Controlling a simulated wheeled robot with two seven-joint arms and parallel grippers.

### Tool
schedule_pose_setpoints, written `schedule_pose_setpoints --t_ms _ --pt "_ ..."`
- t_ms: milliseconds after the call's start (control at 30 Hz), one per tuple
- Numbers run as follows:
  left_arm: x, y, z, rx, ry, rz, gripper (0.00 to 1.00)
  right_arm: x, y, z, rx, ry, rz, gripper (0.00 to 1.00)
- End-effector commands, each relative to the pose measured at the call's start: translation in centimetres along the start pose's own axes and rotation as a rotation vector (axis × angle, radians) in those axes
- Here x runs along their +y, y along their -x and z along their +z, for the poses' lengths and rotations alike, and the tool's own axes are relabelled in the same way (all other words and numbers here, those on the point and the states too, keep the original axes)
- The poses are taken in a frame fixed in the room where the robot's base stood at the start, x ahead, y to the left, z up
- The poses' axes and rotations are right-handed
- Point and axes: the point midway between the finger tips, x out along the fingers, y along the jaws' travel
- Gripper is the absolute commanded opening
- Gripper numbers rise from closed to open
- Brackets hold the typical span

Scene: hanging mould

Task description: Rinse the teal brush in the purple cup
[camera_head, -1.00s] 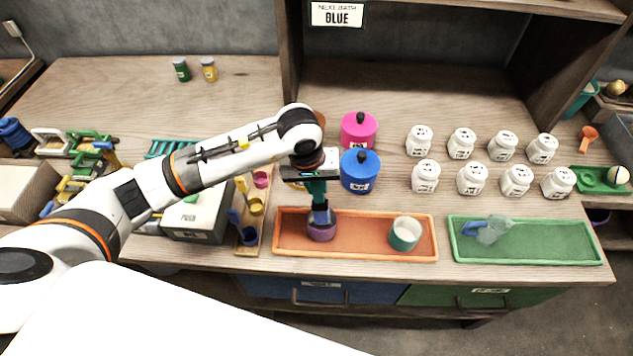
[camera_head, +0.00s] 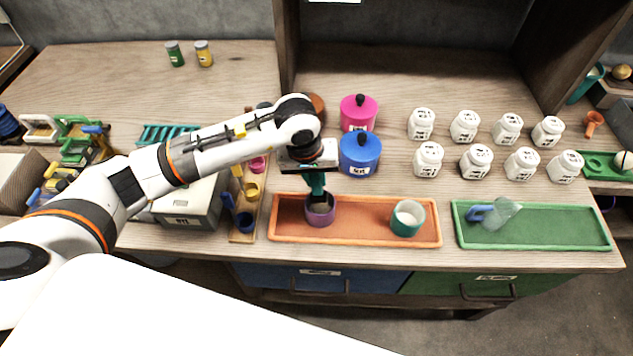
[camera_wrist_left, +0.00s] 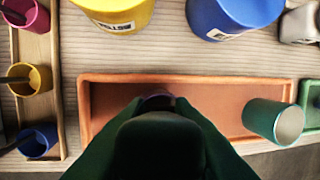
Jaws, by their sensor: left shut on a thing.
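The purple cup (camera_head: 320,214) stands at the left end of the orange tray (camera_head: 365,238). My left gripper (camera_head: 316,190) is directly above it, pointing down, and is shut on the teal brush (camera_head: 317,183). The brush's lower end reaches into the cup's mouth; its tip is hidden. In the left wrist view the dark green shape of the brush and fingers (camera_wrist_left: 160,140) fills the lower middle and covers most of the cup (camera_wrist_left: 158,99). My right gripper is in neither view.
A teal cup (camera_head: 408,218) with pale contents stands at the orange tray's right end. Blue (camera_head: 360,155) and pink (camera_head: 359,113) lidded pots stand behind. A narrow wooden rack (camera_head: 243,238) of small cups is left. A green tray (camera_head: 535,242) with a clear jug (camera_head: 502,212) is right.

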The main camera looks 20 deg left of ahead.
Motion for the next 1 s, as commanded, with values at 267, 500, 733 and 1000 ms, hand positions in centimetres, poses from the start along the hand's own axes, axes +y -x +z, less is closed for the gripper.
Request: schedule_pose_setpoints --t_ms 267,500,733,1000 --pt "-0.2 1.4 0.2 -0.001 0.000 0.000 0.00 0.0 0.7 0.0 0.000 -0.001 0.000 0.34" --pt "-0.5 3.3 0.5 -0.001 -0.001 -0.001 0.00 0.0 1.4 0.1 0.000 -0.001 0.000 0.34" --pt "-0.8 5.1 0.7 -0.001 0.000 0.000 0.00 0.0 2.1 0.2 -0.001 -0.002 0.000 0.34" --pt "-1.1 7.2 1.0 -0.001 -0.001 0.000 0.00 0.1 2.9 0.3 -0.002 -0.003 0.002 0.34"
